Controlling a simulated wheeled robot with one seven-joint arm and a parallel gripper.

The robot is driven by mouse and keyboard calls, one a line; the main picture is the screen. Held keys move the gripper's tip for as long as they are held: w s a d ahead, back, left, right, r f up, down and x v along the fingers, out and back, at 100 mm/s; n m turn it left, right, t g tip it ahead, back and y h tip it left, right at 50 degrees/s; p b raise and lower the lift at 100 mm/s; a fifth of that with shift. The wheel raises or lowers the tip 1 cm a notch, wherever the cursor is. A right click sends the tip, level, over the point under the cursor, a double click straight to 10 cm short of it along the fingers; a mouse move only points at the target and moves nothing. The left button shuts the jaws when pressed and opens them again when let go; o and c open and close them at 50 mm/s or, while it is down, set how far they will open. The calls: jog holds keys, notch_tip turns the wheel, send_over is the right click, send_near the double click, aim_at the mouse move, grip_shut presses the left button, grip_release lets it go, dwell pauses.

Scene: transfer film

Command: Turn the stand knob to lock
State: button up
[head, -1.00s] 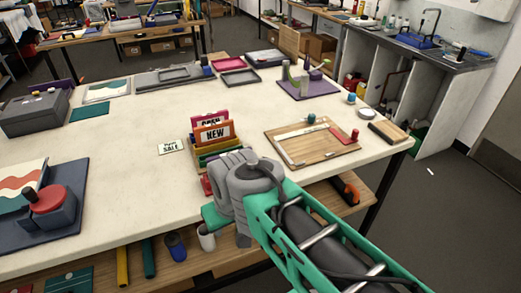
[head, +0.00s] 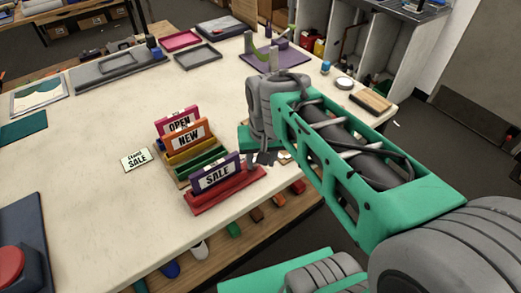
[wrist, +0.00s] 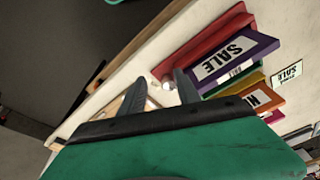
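A red sign stand (head: 228,190) holding a purple SALE sign (head: 217,174) is near the table's front edge. It also shows in the wrist view as a red base (wrist: 203,47) with the purple sign (wrist: 240,60). A small pale round knob (wrist: 166,84) appears at the stand's near end in the wrist view; I cannot make it out in the head view. My gripper (head: 264,157) is just off the stand's right end. In the wrist view its two dark fingers (wrist: 160,92) are apart, with the knob just beyond the gap. Whether they touch it is unclear.
A rack (head: 184,160) with OPEN and NEW signs stands just behind and left of the red stand. A small flat card (head: 136,160) lies left of it. Trays (head: 198,56) are at the back. The table's middle left is clear.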

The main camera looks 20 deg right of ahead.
jog(key=w+m, duration=0.1)
jog(key=w, duration=0.1)
jog(key=w+f+m+g+p, duration=0.1)
jog(key=w, duration=0.2)
jog(key=w+f+m+g+p, duration=0.1)
jog(key=w, duration=0.2)
jog(key=shift+d+f, duration=0.1)
jog(key=shift+w+f+m, duration=0.15)
jog(key=shift+f+m, duration=0.15)
jog(key=shift+f, duration=0.05)
notch_tip(320, 180, down, 7)
jog(key=shift+f+p, duration=0.1)
jog(key=shift+p, duration=0.75)
jog(key=shift+c, duration=0.3)
grip_shut()
